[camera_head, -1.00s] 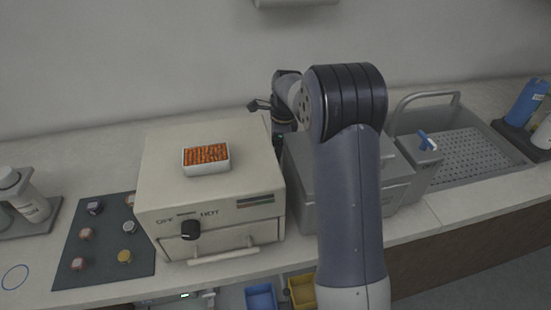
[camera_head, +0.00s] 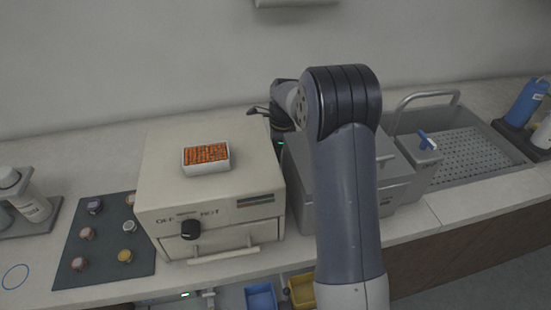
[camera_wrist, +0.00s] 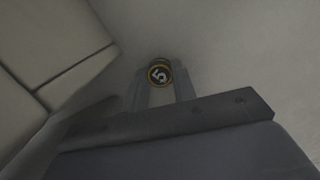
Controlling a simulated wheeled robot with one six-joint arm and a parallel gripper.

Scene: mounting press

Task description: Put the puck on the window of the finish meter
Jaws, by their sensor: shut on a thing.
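My gripper shows in the wrist view (camera_wrist: 160,85), shut on a small round puck (camera_wrist: 159,74) with a yellow ring and a "5" on its dark face. In the head view my gripper (camera_head: 262,110) is behind the cream oven, near the wall, mostly hidden by my arm; the puck cannot be made out there. I cannot pick out the finish meter or its window for certain in either view.
The cream oven (camera_head: 160,160) bears a white tray (camera_head: 206,169) of orange grains. A dark mat (camera_head: 75,270) with several pucks lies left. Grey boxes (camera_head: 300,200) stand right of the oven, then a sink (camera_head: 470,150) and bottles (camera_head: 530,103). Bins hang below the counter.

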